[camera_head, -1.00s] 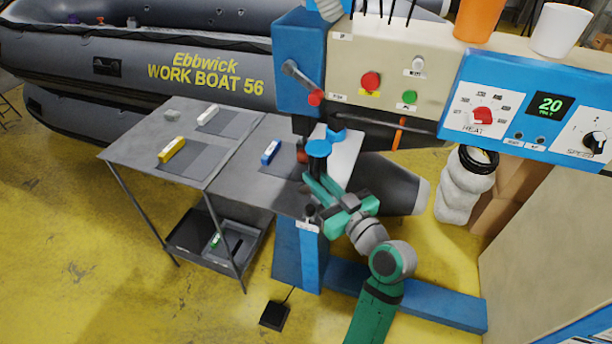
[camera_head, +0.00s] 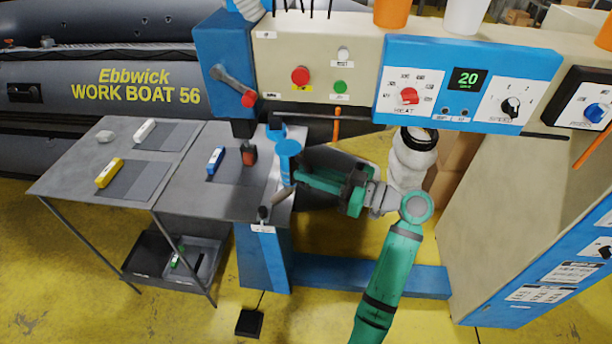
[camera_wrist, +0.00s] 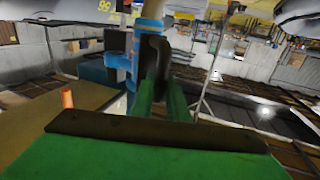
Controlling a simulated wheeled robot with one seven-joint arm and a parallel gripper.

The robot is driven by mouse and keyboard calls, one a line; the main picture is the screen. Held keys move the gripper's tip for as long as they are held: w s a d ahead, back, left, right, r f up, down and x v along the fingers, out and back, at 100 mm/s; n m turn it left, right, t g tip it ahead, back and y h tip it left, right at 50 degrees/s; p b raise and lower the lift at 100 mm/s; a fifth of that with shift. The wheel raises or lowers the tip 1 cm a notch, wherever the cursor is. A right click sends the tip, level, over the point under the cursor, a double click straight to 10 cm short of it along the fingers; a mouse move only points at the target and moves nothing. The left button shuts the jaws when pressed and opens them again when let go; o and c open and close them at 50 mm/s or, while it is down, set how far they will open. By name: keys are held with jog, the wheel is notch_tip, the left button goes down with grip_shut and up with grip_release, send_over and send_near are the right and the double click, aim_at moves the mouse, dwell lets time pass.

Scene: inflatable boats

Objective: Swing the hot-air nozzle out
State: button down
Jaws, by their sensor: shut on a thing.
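My gripper (camera_head: 302,180) is at the right edge of the machine's work table, just below and beside an upright blue cylinder (camera_head: 288,150). Its green fingers are shut on a dark rounded piece (camera_wrist: 156,58), which looks like the hot-air nozzle's handle. A short grey-brown tapered piece (camera_head: 283,193), perhaps the nozzle, points down-left from the fingertips. Its joint to the machine is hidden. In the wrist view, blue machine parts (camera_wrist: 120,62) stand just left of the fingers.
The control panel (camera_head: 470,85) hangs above my arm. On the grey table (camera_head: 235,195) lie a blue-and-white tool (camera_head: 215,160), a red-and-black item (camera_head: 249,153) and a yellow block (camera_head: 110,172). A foot pedal (camera_head: 250,322) is on the floor. A cabinet (camera_head: 515,210) stands at right.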

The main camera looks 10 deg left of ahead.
jog(key=shift+w+d, duration=0.1)
jog(key=shift+w, duration=0.1)
dwell(0.3)
jog(key=c, duration=2)
grip_release()
jog(key=v, duration=1)
jog(key=shift+d, duration=0.35)
jog(key=shift+s, duration=0.1)
